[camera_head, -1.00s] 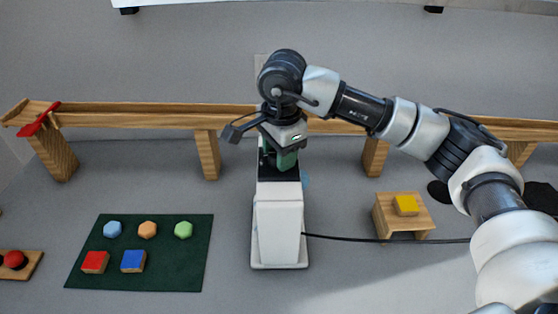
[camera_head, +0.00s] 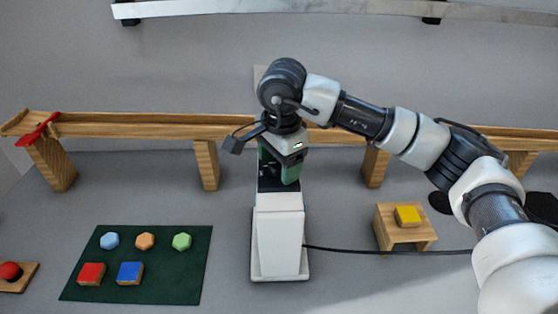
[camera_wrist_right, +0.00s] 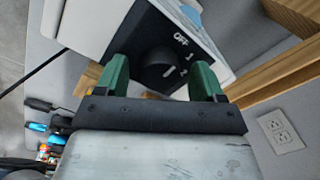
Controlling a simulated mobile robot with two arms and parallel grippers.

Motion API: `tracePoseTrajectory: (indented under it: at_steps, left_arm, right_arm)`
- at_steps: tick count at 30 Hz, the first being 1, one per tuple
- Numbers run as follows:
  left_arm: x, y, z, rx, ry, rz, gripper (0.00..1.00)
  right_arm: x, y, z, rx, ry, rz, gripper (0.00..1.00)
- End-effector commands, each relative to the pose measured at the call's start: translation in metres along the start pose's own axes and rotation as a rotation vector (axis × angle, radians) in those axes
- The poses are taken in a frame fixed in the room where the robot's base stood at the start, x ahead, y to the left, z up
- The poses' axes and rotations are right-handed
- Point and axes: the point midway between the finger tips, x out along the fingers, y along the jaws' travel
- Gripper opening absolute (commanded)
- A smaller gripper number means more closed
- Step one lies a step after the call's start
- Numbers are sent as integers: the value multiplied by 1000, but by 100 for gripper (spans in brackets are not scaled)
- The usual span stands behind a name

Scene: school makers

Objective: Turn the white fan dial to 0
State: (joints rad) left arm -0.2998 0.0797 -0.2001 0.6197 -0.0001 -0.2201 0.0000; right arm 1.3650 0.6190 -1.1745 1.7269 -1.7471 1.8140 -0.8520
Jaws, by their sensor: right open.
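The white fan (camera_head: 278,243) stands upright as a tall white tower in the middle of the head view. In the right wrist view its black panel (camera_wrist_right: 187,25) carries the marks OFF, 1 and 2. The round black dial (camera_wrist_right: 157,64) has a pale pointer mark, which seems to be on the side toward the 2. My right gripper (camera_wrist_right: 161,80) is open, with one green finger on each side of the dial; I cannot tell whether they touch it. In the head view my right gripper (camera_head: 280,168) is over the fan's top and hides the dial. My left gripper is not in view.
A wooden track (camera_head: 120,125) runs behind the fan. A dark green mat (camera_head: 150,290) with colored pieces lies at left. A small wooden stand (camera_head: 384,222) bearing a yellow block (camera_head: 408,216) is at right. A black cable (camera_head: 350,250) runs right from the fan.

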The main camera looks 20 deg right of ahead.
Motion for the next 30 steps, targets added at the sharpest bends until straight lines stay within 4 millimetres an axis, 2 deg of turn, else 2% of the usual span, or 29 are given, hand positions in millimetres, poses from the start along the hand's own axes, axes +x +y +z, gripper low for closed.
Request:
tracePoseTrajectory:
  at_steps: [7, 21, 25, 30]
  left_arm:
    - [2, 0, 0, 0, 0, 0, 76]
    - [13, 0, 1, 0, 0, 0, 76]
    - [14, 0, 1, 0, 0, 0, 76]
    - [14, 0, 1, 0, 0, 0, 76]
  right_arm:
    - [-7, 0, 0, 0, 0, 0, 69]
    - [-92, -1, 0, 0, 0, -3, 69]
    - [-104, 0, 0, 0, 0, -1, 69]
    - [-108, 0, 0, 0, 0, 1, 69]
